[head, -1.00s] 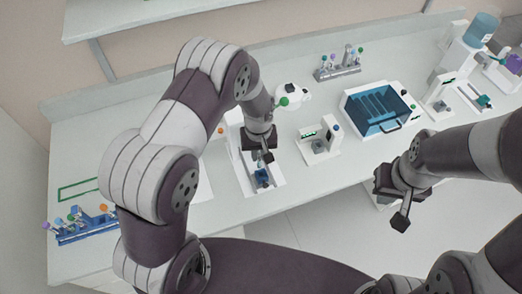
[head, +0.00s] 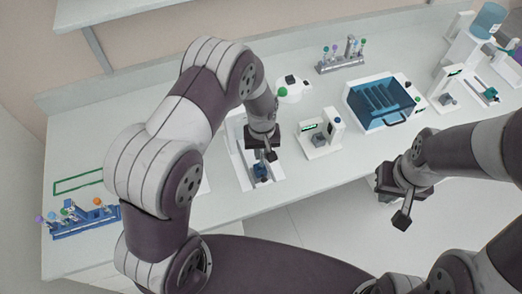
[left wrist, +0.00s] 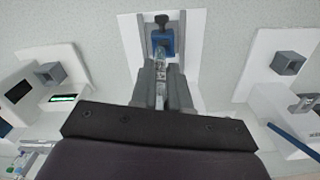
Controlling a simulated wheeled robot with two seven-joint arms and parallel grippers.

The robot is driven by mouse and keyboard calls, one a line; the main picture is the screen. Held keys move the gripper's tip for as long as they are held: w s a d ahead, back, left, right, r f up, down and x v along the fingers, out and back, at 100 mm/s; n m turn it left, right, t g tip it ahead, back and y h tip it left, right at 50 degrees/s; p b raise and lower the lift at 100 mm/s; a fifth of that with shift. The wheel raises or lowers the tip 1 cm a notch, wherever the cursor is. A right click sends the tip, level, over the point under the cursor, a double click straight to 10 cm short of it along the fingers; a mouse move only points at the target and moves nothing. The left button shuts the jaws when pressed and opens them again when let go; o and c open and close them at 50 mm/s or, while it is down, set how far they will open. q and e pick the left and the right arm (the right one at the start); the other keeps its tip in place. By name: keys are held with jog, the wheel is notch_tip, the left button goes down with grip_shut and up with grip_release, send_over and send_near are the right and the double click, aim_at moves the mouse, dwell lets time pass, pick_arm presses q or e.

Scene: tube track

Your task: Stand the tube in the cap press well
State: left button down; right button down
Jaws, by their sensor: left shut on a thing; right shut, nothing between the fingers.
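My left gripper (head: 268,156) is shut on a clear tube (left wrist: 161,78), which shows between the fingers in the left wrist view. It is over a white station with grey rails (left wrist: 182,42) and a blue block (left wrist: 163,42) with a dark knob on top. I cannot tell whether the tube touches the block. A white device with a green display (head: 320,131) and a grey square well stands to the right; I cannot tell which is the cap press. My right gripper (head: 402,218) is shut and empty off the bench's front edge.
A blue-lidded box (head: 383,101) stands right of the display device. A grey tube rack (head: 341,56) is at the back and a blue rack (head: 80,222) at the far left. A white round device (head: 294,90) is behind the left gripper.

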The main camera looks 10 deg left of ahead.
pick_arm(q)
jog(key=shift+s+a, duration=0.1)
jog(key=shift+s+a, duration=0.15)
jog(key=shift+a, duration=0.05)
jog(key=shift+d+f, duration=0.1)
jog(key=shift+f, duration=0.3)
dwell(0.4)
jog(key=shift+f+b, duration=0.45)
jog(key=shift+b, duration=0.15)
jog(key=shift+f, duration=0.2)
jog(key=shift+f+b, duration=0.45)
